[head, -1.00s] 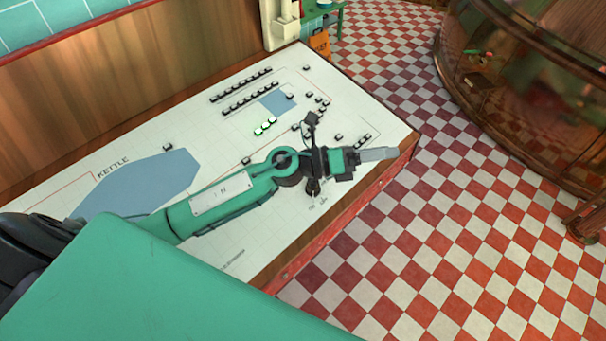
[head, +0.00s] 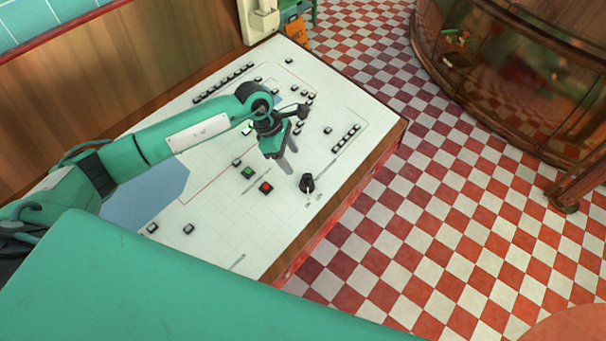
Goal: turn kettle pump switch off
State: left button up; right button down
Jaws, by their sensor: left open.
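The white control panel (head: 215,215) carries many small switches and buttons. I cannot tell which one is the kettle pump switch, as the labels are too small to read. A green button (head: 248,172), a red button (head: 266,187) and a black rotary knob (head: 307,183) show near the panel's middle and front. My left gripper (head: 289,160) is open and empty, with its fingers pointing down over the panel. In the picture it is just above and right of the red button, and up and left of the knob. My left arm hides part of the panel. My right gripper is not in view.
A row of black switches (head: 346,139) lies near the panel's right end and another row (head: 222,82) along the back. A wooden wall (head: 90,85) stands behind. Checkered floor (head: 450,220) is clear on the right, with a curved glass-and-wood cabinet (head: 510,70) beyond.

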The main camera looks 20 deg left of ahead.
aim_at(303, 175)
pick_arm(q)
jog(key=p+x, duration=0.2)
jog(key=x, duration=0.7)
jog(key=shift+d+p, duration=0.15)
jog(key=shift+p, duration=0.25)
jog(key=shift+d+f, duration=0.1)
jog(key=shift+f, duration=0.4)
jog(key=shift+w, duration=0.1)
jog(key=c, duration=1)
